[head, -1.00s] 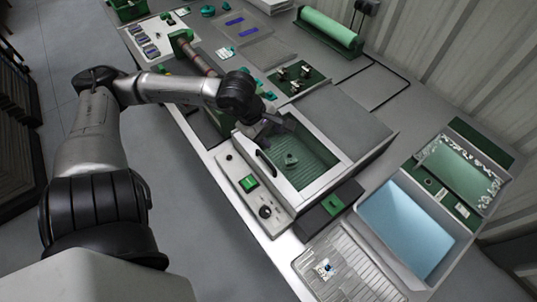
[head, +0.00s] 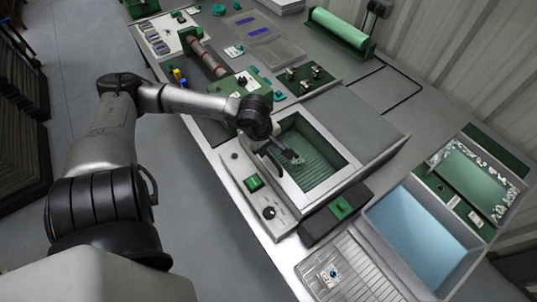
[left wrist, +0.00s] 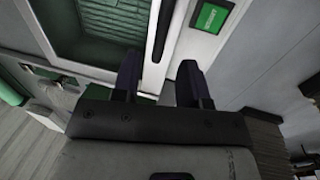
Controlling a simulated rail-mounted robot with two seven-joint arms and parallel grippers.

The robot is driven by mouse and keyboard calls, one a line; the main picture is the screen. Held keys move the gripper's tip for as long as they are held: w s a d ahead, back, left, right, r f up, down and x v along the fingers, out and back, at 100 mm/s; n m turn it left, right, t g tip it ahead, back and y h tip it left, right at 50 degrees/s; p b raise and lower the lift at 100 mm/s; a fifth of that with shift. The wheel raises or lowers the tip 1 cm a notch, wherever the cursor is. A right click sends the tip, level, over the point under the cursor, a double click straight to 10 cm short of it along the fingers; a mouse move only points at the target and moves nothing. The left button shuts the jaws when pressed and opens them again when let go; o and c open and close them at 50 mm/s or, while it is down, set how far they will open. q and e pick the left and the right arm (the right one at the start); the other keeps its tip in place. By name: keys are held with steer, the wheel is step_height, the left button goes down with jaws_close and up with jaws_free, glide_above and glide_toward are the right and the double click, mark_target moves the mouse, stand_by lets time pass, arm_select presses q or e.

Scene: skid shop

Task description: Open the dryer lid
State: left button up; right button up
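The dryer is a grey box on the bench with a green-lined interior (head: 318,160) seen through the framed opening of its lid (head: 341,178). The lid looks closed. Its black bar handle (head: 270,164) runs along the side nearest me. It also shows in the left wrist view as a black handle (left wrist: 163,30). My left gripper (head: 268,147) is at the handle's far end, partly hidden by its own wrist. In the left wrist view the fingers of my left gripper (left wrist: 159,80) are apart, with the handle's line between them; contact is not visible. My right gripper is out of view.
A control strip with a green display (head: 254,183) and a black knob (head: 269,212) lies in front of the lid. A black box with a green top (head: 341,207), a ribbed tray (head: 350,275) and a blue-filled basin (head: 415,235) stand to the right.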

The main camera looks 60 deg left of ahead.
mark_target(269, 155)
arm_select(q)
steer(key=shift+w+f, duration=0.2)
steer(key=shift+f, duration=0.9)
steer(key=shift+w+f, duration=0.2)
steer(key=shift+f, duration=0.85)
jaws_close()
